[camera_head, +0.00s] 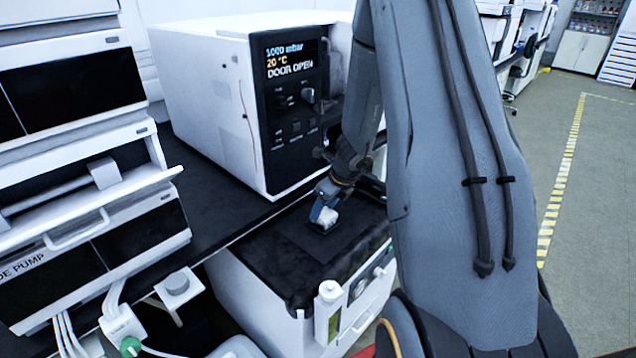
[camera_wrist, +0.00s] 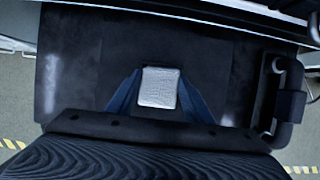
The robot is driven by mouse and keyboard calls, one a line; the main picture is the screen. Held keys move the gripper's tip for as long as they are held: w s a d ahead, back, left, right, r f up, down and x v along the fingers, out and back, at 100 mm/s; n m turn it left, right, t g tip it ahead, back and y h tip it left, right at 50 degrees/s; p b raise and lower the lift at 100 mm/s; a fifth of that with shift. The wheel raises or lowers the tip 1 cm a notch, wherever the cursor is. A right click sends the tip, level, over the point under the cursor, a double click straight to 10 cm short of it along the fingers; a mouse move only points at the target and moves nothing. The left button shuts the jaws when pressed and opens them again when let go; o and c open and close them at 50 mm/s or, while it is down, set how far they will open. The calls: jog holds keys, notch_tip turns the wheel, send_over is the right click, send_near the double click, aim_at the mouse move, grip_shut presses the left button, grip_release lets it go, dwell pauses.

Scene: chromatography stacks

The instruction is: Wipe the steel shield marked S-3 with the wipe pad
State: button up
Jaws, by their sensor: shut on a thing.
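My gripper (camera_head: 322,208) is shut on the wipe pad (camera_head: 327,217), a small white block. In the wrist view the pad (camera_wrist: 158,88) sits between the two blue fingers of my gripper (camera_wrist: 157,97). The pad is low over a dark square on the black top of a white unit below the bench; I cannot tell whether it touches. No S-3 marking is readable in either view, so I cannot tell which surface is the steel shield. My arm hides part of the area to the right.
A white oven-like unit (camera_head: 210,95) with a display reading "DOOR OPEN" stands on the dark bench behind. A bottle (camera_head: 328,310) hangs at the front of the black-topped white unit (camera_head: 262,300). White pump modules (camera_head: 75,130) stand at left. Open floor (camera_head: 575,240) lies at right.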

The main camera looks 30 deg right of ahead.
jog(key=shift+w+a, duration=0.2)
jog(key=shift+w, duration=0.25)
jog(key=shift+w+a+r, duration=0.1)
jog(key=shift+w, duration=0.2)
jog(key=shift+r+p, duration=0.75)
jog(key=shift+r, duration=0.1)
jog(key=shift+s+r+p, duration=0.15)
jog(key=shift+r+p, duration=0.15)
jog(key=shift+p, duration=0.05)
notch_tip(320, 180, up, 6)
jog(key=p, duration=0.6)
jog(key=shift+f+p, duration=0.25)
jog(key=shift+p, duration=0.1)
